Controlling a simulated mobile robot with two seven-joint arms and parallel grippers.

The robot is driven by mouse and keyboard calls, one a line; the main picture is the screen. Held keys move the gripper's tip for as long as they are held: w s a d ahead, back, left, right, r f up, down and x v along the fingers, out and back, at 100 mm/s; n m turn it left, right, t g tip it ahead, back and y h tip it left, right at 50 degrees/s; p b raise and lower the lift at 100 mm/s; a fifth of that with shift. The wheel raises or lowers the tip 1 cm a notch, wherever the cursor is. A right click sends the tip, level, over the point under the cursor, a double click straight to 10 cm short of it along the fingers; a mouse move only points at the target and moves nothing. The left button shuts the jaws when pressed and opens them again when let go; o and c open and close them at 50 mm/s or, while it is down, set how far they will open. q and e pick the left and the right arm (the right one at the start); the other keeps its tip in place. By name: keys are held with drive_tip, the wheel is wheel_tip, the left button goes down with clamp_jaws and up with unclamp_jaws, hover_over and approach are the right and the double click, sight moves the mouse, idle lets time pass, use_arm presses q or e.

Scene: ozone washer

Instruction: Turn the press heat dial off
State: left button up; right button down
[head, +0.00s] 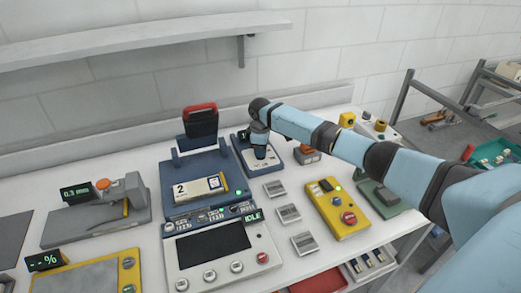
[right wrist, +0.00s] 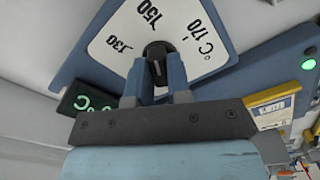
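The press heat dial (right wrist: 157,50) is a black knob on a white scale plate (right wrist: 112,42) marked 130, 150 and 170 °C. In the right wrist view its pointer is toward the 150 side. My right gripper (right wrist: 160,72) has its two blue fingers on either side of the knob's grip, with no clear gap, and looks shut on it. In the head view my right gripper (head: 260,153) reaches down onto a blue unit (head: 239,152) at the back of the table, and my wrist hides the dial. My left gripper is out of view.
A blue press (head: 201,165) with a red-topped head stands left of the dial unit. A console reading IDLE (head: 205,255) is in front. A yellow control box (head: 338,208) with a red button stands to the right. Small grey plates (head: 289,213) lie between. A shelf (head: 140,40) hangs above.

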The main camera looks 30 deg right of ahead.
drive_tip(key=shift+n, duration=0.3)
drive_tip(key=shift+r+n+p, duration=0.15)
drive_tip(key=shift+n+p, duration=0.5)
drive_tip(key=shift+n, duration=0.15)
drive_tip(key=n+p, duration=0.1)
drive_tip(key=n, duration=0.1)
drive_tip(key=shift+n, duration=0.4)
drive_tip(key=n, duration=0.2)
drive_tip(key=shift+n, duration=0.3)
drive_tip(key=n, duration=0.3)
drive_tip(key=shift+n+p, duration=0.3)
drive_tip(key=shift+p, duration=0.05)
drive_tip(key=n, duration=0.6)
drive_tip(key=shift+b, duration=0.3)
drive_tip(key=n, duration=0.3)
drive_tip(key=shift+n, duration=0.4)
drive_tip(key=shift+n+b, duration=0.5)
drive_tip(key=shift+n, duration=1)
